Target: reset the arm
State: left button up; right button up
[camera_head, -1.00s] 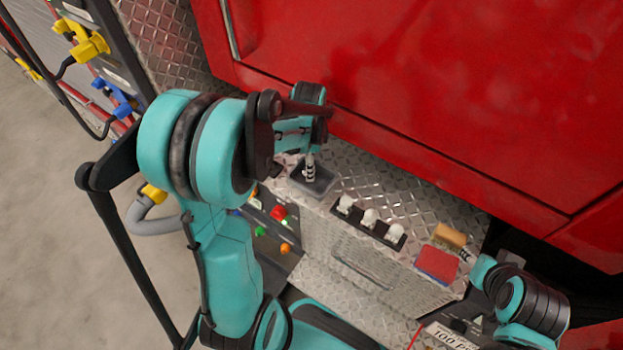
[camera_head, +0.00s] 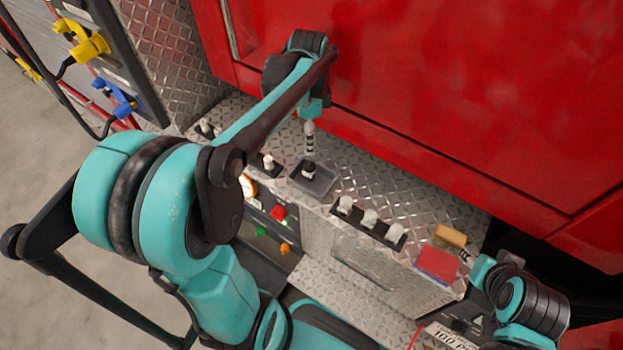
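My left arm comes in from the lower left and reaches over the diamond-plate bumper. Its wrist is near the red truck body, and my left gripper (camera_head: 309,138) points down above a dark tray (camera_head: 312,180). A small dark piece (camera_head: 308,168) stands in the tray, just below the gripper. A small gap seems to lie between them. The fingers are too small to tell open from shut. My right arm is at the lower right. My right gripper (camera_head: 465,256) is small and partly hidden, beside a yellow-orange block (camera_head: 450,236) and a red pad (camera_head: 437,264).
A black rack with several white-topped fittings (camera_head: 369,218) sits right of the tray. More white fittings (camera_head: 268,161) stand to the left. A panel with red (camera_head: 278,212), green and orange knobs is on the bumper front. The red truck body (camera_head: 430,90) rises behind.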

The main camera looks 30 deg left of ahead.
dwell(0.4)
pick_arm(q)
jog(key=s+d+f+n+t+b, duration=0.2)
jog(key=s+d+f+n+t, duration=0.1)
jog(key=s+d+n+t, duration=0.4)
jog(key=s+d+n, duration=0.3)
jog(key=s+n, duration=0.1)
jog(key=shift+d+f+n+b, duration=0.3)
